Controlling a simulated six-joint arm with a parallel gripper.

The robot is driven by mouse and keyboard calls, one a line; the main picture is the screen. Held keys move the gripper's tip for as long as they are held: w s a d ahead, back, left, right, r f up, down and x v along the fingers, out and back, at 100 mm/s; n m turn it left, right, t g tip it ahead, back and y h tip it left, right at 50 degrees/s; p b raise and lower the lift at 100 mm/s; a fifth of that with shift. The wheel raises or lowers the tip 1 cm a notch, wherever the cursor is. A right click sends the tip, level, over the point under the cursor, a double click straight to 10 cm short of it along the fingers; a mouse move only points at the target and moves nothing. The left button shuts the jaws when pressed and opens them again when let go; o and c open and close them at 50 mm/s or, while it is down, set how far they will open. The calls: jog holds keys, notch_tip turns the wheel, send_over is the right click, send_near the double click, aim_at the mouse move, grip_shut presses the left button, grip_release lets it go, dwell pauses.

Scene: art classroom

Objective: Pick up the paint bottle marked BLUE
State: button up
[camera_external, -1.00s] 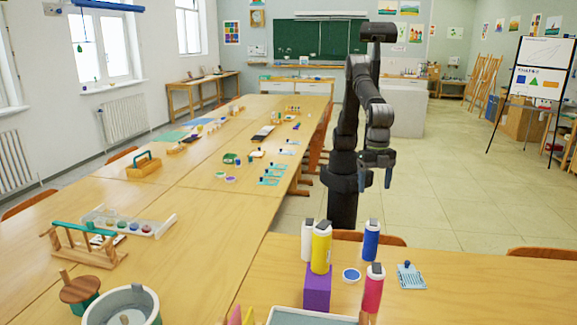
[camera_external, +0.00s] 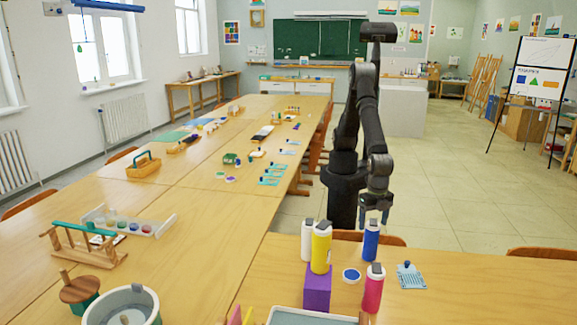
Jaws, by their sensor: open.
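The blue paint bottle (camera_external: 371,241) stands upright on the near right table, with a dark cap. Any marking on it is too small to read. My gripper (camera_external: 374,218) is open, pointing down at the top of the blue bottle. Its fingers show on either side of the cap in this view; I cannot tell how far apart in depth they are.
A light blue piece (camera_external: 411,277) with a dark knob lies to the right. A pale tray (camera_external: 311,317) is at the front edge. The table's far right is clear.

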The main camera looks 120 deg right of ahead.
aim_at(372, 233)
jog(key=shift+s+d+f, duration=0.1)
jog(key=shift+s+f, duration=0.05)
jog(key=shift+f, duration=3)
jog(key=shift+c, duration=0.2)
jog(key=c, duration=1.3)
jog(key=shift+r, duration=0.1)
